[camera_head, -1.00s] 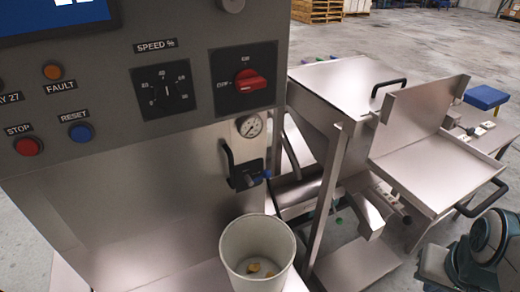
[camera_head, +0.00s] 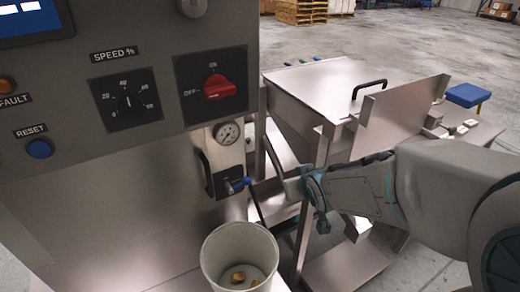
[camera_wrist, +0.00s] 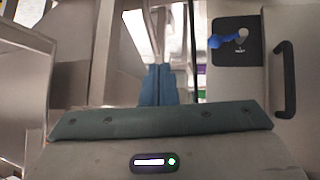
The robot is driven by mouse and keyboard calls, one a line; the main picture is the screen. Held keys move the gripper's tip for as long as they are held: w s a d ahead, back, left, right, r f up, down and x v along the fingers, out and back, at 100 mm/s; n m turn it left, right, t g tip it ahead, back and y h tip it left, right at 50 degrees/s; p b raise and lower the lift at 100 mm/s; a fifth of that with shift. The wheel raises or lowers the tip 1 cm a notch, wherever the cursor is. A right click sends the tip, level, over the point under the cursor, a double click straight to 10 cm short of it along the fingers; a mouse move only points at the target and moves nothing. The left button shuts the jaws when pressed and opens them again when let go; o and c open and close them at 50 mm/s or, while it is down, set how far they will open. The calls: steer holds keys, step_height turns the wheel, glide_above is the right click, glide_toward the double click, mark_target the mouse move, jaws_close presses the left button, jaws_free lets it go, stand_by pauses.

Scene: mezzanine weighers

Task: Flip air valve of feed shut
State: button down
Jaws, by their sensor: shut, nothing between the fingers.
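The air valve is a small blue lever (camera_head: 237,186) on a black plate (camera_head: 226,178), below a round pressure gauge on the grey machine's front. The lever sticks out sideways, to the right in the head view.
A black handle (camera_head: 205,173) stands just left of the valve plate. The gauge (camera_head: 228,133) is above it. A white bucket (camera_head: 240,238) with yellowish pieces stands below. A red switch (camera_head: 219,87) is higher up.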

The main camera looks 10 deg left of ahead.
steer(key=w+a+f+n+y, duration=0.1)
steer(key=w+a, duration=0.2)
steer(key=a, duration=0.2)
steer(key=w+a+f+t+y, duration=0.1)
steer(key=w+a+y, duration=0.1)
steer(key=a, duration=0.3)
steer(key=w+a+f+n+y, duration=0.1)
steer(key=w+a+f, duration=0.1)
steer(key=w+a, duration=0.3)
steer(key=shift+a+f+n+y, duration=0.1)
steer(key=shift+a+n+y, duration=0.2)
steer(key=shift+y, duration=0.1)
steer(key=shift+s+d+f, duration=0.1)
steer(key=shift+f, duration=0.55)
steer(key=shift+s+d+f, duration=0.1)
steer(key=shift+f, duration=0.5)
steer(key=shift+d+f+p, duration=0.15)
steer(key=shift+f+p, duration=0.15)
steer(key=shift+f, duration=0.45)
steer(key=shift+f, duration=0.1)
